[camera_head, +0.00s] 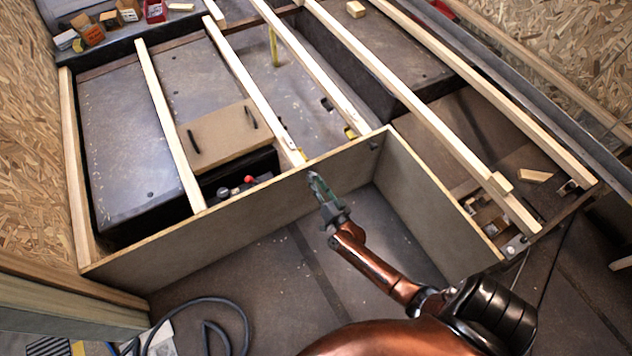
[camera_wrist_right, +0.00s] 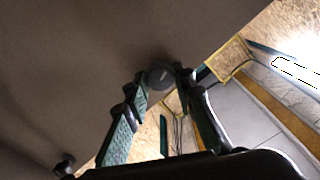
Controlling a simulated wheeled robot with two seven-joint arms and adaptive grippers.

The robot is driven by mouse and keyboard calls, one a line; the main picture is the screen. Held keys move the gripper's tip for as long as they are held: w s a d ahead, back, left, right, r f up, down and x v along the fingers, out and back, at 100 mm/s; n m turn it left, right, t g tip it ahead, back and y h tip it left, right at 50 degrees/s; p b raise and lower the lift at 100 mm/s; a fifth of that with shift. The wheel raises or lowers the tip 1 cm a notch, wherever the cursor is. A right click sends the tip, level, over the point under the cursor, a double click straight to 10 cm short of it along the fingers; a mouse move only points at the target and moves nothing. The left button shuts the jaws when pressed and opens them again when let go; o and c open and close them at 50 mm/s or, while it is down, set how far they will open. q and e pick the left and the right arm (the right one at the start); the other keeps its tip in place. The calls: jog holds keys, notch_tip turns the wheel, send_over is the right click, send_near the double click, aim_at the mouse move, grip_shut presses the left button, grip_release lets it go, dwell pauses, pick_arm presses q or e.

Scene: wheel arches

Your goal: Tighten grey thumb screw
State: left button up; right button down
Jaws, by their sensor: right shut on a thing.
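My right gripper (camera_head: 314,178) reaches in from the lower right to the upper edge of the long grey-brown panel (camera_head: 230,212) of a wooden frame. In the right wrist view the gripper (camera_wrist_right: 166,82) has its two green-padded fingers closed around a round dark grey thumb screw (camera_wrist_right: 161,74) at the panel face. In the head view the fingers hide this screw. A second dark knob (camera_wrist_right: 65,164) shows at the lower left of the wrist view, apart from the fingers. My left gripper is not in view.
Pale wooden slats (camera_head: 166,120) run across the frame. A brown lid with two black handles (camera_head: 222,136) lies between slats, near a red knob (camera_head: 249,179). Small boxes (camera_head: 92,34) stand at the back left. A dark hose (camera_head: 205,305) lies on the floor, and the floor inside the panels is clear.

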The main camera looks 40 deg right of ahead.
jog(key=m+b, duration=0.2)
jog(key=m, duration=1.8)
jog(key=shift+s+f, duration=0.1)
jog(key=shift+s, duration=0.05)
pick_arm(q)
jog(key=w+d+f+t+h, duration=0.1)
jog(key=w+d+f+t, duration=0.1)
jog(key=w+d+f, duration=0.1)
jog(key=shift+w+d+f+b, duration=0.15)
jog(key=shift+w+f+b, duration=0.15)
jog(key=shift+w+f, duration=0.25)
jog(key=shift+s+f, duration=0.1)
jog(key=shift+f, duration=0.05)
pick_arm(e)
jog(key=shift+m, duration=0.3)
